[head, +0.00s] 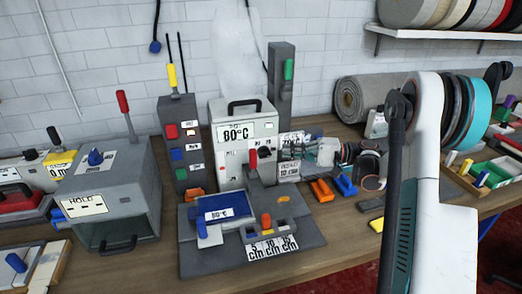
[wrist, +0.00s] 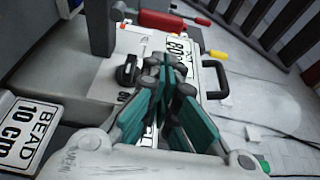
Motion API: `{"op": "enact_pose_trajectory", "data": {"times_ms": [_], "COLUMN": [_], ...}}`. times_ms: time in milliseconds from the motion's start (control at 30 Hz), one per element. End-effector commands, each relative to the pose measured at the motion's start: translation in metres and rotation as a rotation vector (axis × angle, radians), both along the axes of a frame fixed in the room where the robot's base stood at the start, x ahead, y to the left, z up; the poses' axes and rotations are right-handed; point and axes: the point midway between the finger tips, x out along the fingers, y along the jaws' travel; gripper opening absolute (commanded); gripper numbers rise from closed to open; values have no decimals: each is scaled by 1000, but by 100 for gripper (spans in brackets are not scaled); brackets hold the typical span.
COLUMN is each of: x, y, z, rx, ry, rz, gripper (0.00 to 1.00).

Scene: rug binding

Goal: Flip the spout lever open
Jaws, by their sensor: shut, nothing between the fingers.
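The white tank box (head: 228,164) stands at the back middle of the bench, with an 80°C label, a black top handle and a dark knob (head: 264,152) on its front. A red lever (head: 253,160) stands upright before its lower front; I cannot tell for sure that it is the spout lever. The spout is not clearly seen; my fingers hide part of the front.

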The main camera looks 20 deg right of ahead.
Motion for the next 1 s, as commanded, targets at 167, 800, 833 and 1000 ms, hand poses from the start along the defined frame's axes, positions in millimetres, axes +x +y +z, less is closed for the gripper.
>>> {"op": "enact_pose_trajectory", "data": {"times_ms": [167,800,833,1000], "x": [4,32,33,33], "y": [12,93,94,95], "z": [-1,0,0,0], "rx": [-1,-1,-1,-1], "ry": [0,0,0,0], "rz": [3,1,0,0], "gripper": [0,0,0,0]}}
